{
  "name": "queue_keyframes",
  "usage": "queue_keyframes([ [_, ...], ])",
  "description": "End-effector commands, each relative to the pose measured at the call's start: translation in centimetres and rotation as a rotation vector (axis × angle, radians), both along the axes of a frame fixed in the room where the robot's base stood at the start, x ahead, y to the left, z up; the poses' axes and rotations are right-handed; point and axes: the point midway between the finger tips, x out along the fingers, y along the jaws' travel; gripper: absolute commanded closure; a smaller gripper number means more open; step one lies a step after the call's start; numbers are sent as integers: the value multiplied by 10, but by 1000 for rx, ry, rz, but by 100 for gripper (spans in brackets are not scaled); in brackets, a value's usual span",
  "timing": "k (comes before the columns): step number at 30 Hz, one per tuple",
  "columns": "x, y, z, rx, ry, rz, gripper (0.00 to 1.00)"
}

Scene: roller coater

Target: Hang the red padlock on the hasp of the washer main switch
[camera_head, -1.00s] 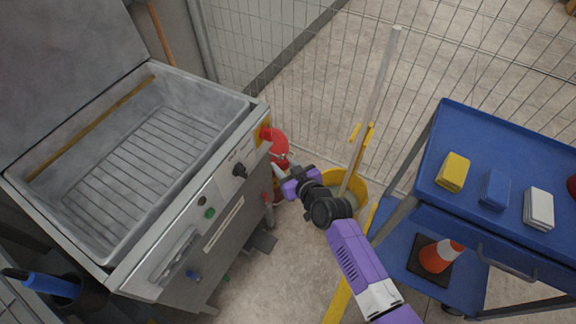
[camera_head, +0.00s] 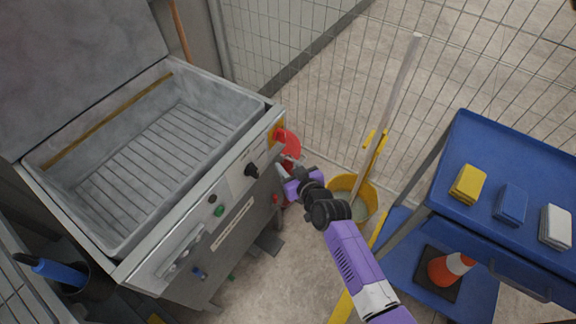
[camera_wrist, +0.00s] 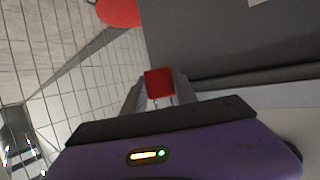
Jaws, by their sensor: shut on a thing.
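My gripper (camera_wrist: 158,100) is shut on the red padlock (camera_wrist: 158,83), whose red body shows between the two fingers in the wrist view. In the head view my gripper (camera_head: 287,180) is beside the right end of the washer's front panel, and the padlock cannot be made out clearly there. The washer main switch, with a yellow plate (camera_head: 277,130) and a red round part (camera_head: 290,146), is at the panel's right end, just above my gripper. The red part also shows at the top left of the wrist view (camera_wrist: 119,11). The hasp's hole cannot be made out.
The open washer basin (camera_head: 150,165) is at the left. A black knob (camera_head: 251,170) and a green button (camera_head: 219,211) stick out of its panel. A yellow mop bucket (camera_head: 366,203) stands right of my gripper, a blue cart (camera_head: 530,150) farther right. Wire fence (camera_head: 330,90) runs behind.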

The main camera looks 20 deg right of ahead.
Motion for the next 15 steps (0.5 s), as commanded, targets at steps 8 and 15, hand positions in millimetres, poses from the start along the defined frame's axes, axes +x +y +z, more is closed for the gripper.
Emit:
queue_keyframes([
  [8, 0, 0, 0, 0, -1, 0, 100],
  [15, 0, 0, 0, 0, -1, 0, 40],
])
